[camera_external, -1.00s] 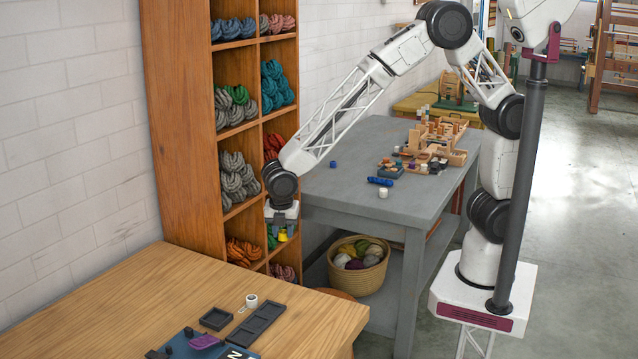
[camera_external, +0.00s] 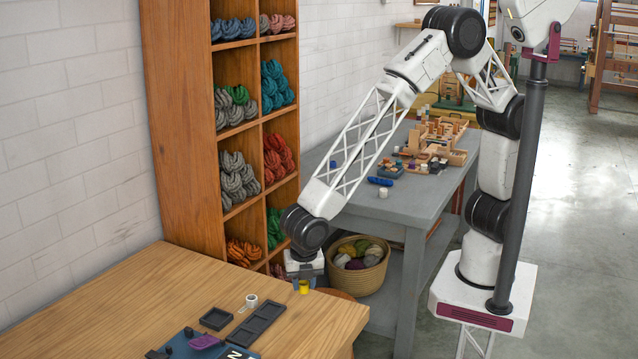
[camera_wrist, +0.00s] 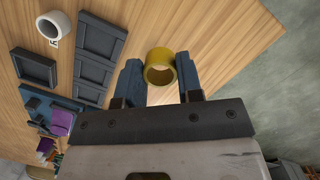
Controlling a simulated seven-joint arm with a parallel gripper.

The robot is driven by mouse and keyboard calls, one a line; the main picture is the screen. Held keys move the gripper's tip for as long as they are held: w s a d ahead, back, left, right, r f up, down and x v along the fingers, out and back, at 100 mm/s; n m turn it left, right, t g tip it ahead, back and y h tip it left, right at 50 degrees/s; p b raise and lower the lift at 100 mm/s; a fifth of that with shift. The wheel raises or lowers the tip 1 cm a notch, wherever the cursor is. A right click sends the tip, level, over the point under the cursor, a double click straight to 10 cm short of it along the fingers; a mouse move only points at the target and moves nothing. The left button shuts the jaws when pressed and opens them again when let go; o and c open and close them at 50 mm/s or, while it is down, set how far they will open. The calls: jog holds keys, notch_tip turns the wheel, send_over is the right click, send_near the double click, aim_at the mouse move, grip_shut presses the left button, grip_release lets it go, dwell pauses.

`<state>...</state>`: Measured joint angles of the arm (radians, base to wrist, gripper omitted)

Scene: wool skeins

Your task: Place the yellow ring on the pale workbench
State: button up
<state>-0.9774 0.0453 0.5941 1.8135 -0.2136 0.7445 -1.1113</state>
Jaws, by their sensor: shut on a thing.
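The yellow ring (camera_external: 304,287) is held between the fingers of my gripper (camera_external: 303,284). In the wrist view the yellow ring (camera_wrist: 160,67) sits between the two blue-grey fingertips of my gripper (camera_wrist: 158,78), with its opening facing the camera. My gripper is shut on it and points down near the right rear edge of the pale wooden workbench (camera_external: 110,295). In the wrist view the workbench (camera_wrist: 205,40) lies beneath the ring. I cannot tell exactly how high the ring is above the wood.
A white ring (camera_external: 251,299), a small dark tray (camera_external: 216,319) and a longer divided tray (camera_external: 257,324) lie on the workbench, with a purple piece (camera_external: 204,342) nearer the front. A shelf of wool skeins (camera_external: 183,120) stands behind. The workbench's right part is clear.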

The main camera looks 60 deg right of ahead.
jog(key=shift+n, duration=0.6)
jog(key=s+a, duration=0.1)
jog(key=s, duration=0.1)
jog(key=s+a, duration=0.1)
jog(key=s, duration=0.1)
jog(key=s+a+f, duration=0.1)
jog(key=s+a, duration=0.1)
jog(key=shift+s+a+f, duration=0.1)
jog(key=shift+s, duration=0.25)
jog(key=shift+w, duration=0.1)
send_over(262, 345)
jog(key=shift+s+a+f, duration=0.15)
jog(key=shift+s+f, duration=0.05)
jog(key=shift+f, duration=0.55)
jog(key=shift+f, duration=0.1)
jog(key=shift+f, duration=1.7)
jog(key=shift+f, duration=0.2)
jog(key=o, duration=0.7)
jog(key=shift+c, duration=0.2)
notch_tip(262, 345, up, 12)
jog(key=s+a, duration=0.1)
jog(key=shift+s+a+r, duration=0.15)
jog(key=shift+r, duration=0.05)
